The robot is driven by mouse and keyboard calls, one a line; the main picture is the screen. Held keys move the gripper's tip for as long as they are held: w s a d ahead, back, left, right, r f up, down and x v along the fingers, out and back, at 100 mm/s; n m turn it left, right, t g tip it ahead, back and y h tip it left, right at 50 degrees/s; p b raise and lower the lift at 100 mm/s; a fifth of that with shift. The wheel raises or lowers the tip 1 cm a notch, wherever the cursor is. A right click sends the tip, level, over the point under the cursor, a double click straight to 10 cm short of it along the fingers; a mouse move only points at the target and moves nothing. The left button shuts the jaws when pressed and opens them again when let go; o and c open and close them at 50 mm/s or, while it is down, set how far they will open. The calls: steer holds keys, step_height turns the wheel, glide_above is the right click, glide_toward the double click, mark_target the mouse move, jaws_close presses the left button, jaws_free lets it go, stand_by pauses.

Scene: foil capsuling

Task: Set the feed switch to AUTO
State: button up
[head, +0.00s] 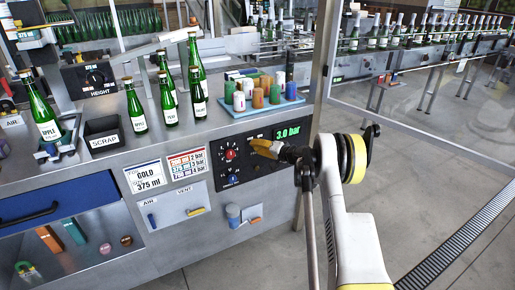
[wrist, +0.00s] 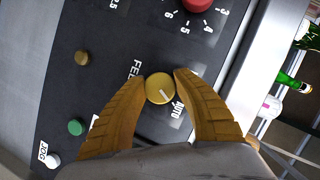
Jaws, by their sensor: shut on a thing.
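The feed switch is a round yellow knob (wrist: 160,88) on the black control panel (wrist: 112,62), between the printed words FEED and AUTO in the wrist view. A short white line on the knob points down and right, toward the AUTO label. My gripper (wrist: 160,76) is shut on the knob, with one orange-brown finger on each side of it. In the head view my gripper (head: 264,147) reaches the panel below the green 3.0 bar display (head: 288,133) and hides the knob.
A red knob (wrist: 196,4) with a numbered scale, a brass button (wrist: 82,58), a green button (wrist: 75,127) and a white JOG button (wrist: 53,160) share the panel. Bottles and a blue tray of capsules (head: 287,105) stand on the bench above.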

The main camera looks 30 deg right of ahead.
steer(key=shift+m, duration=0.4)
steer(key=o, duration=1.1)
steer(key=shift+o, duration=0.2)
steer(key=v, duration=1.2)
steer(key=shift+d+f, duration=0.1)
steer(key=shift+f, duration=0.1)
